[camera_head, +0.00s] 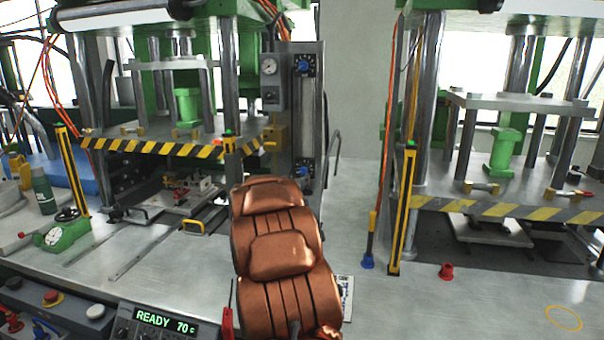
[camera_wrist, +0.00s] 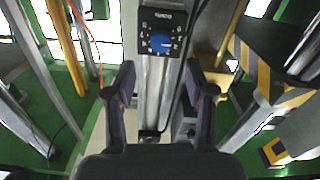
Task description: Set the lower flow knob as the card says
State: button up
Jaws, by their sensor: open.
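The lower flow knob (camera_head: 302,172) is blue and sits at the foot of the tall grey panel, just above my arm in the head view. A matching upper blue knob (camera_head: 305,65) sits near the panel's top. In the wrist view, a blue knob (camera_wrist: 160,43) on a dark dial plate with white marks lies beyond my fingertips; its lettering looks upside down. It appears to be the lower one; its exact setting is too small to read. My gripper (camera_wrist: 159,72) is open and empty, its fingers apart from the knob. A printed card (camera_head: 346,292) is mostly hidden behind my arm.
A press with a yellow-black striped edge (camera_head: 150,147) stands left of the panel; another press stands right (camera_head: 510,209). A READY 70 C display (camera_head: 165,321) is at front.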

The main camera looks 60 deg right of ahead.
aim_at(302, 171)
jog(key=p+x, duration=0.1)
jog(key=x, duration=0.4)
jog(key=shift+w+d+p, duration=0.15)
jog(key=shift+d+p, duration=0.2)
jog(key=shift+x, duration=0.75)
jog(key=shift+f, duration=0.1)
grip_shut()
